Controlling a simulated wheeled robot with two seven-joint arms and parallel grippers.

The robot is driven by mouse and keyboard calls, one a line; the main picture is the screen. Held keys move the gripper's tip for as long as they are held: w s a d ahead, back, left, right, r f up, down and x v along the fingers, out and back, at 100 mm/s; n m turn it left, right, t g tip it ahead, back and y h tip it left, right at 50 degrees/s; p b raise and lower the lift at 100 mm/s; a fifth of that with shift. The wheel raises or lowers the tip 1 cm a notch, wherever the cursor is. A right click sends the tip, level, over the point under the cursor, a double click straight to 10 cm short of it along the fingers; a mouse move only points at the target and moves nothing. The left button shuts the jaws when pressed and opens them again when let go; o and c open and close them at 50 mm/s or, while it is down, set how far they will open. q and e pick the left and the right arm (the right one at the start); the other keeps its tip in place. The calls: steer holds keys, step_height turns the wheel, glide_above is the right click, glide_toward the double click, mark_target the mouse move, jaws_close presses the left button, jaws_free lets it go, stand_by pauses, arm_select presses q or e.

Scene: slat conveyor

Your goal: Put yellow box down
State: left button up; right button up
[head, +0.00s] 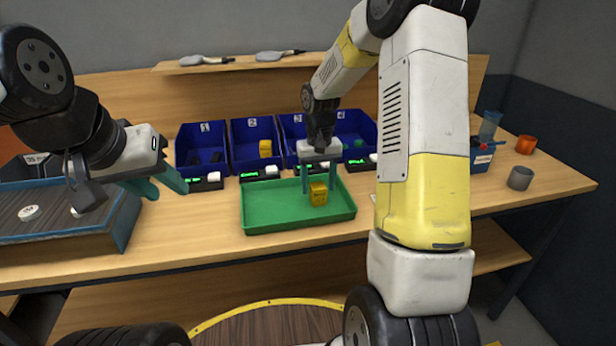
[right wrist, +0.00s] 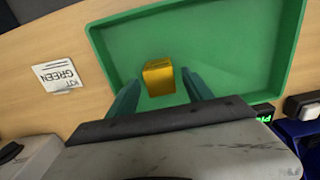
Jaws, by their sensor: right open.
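The yellow box (head: 318,193) stands in the green tray (head: 270,223), toward the tray's right side. My right gripper (head: 319,186) is over the tray with its two fingers apart, one on each side of the yellow box. In the right wrist view the yellow box (right wrist: 159,77) sits on the tray floor between the open fingertips (right wrist: 160,90), with gaps visible beside it. My left gripper (head: 168,186) is open and empty at the left, above the table.
Blue numbered bins (head: 255,142) stand behind the tray; bin 2 holds another yellow box (head: 265,148). A conveyor (head: 50,215) is at left. A KIT GREEN card (right wrist: 59,75) lies beside the tray. Cups (head: 520,178) stand at right.

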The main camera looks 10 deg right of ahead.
mark_target(318, 186)
steer(key=s+r+t, duration=0.1)
steer(key=s+r, duration=0.2)
steer(key=r, duration=0.5)
steer(key=s+r+t, duration=0.1)
steer(key=s+r, duration=0.2)
steer(key=r, duration=0.6)
steer(key=s+a+r+t+y, duration=0.1)
steer(key=s+t, duration=0.1)
steer(key=s, duration=0.7)
steer(key=s+a+r+t+y, duration=0.1)
steer(key=s+r+t, duration=0.1)
steer(key=s, duration=0.7)
steer(key=shift+s, duration=0.25)
steer(key=shift+a, duration=0.1)
jaws_close()
